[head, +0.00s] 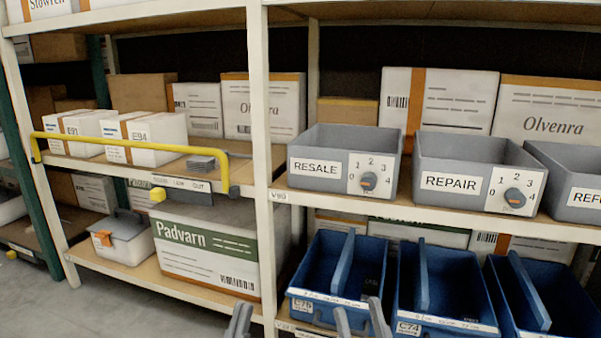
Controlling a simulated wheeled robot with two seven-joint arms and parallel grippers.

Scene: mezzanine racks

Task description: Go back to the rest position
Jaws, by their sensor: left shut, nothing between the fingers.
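My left gripper (239,321) shows at the bottom edge, left of centre, in front of the lower shelf. Its fingertips are together with nothing between them. My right gripper (361,320) shows at the bottom edge, right of it, in front of the blue bins. Its two fingertips stand apart, and I see nothing between them. Only the tips of both grippers are in view; the rest of the arms is out of frame.
Grey bins labelled RESALE (318,155) and REPAIR (450,161), with dials, stand on the middle shelf. Blue bins (340,272) sit below them. A yellow bar (130,142) spans the left bay above a Padvarn box (205,250). Grey floor (60,310) is clear at lower left.

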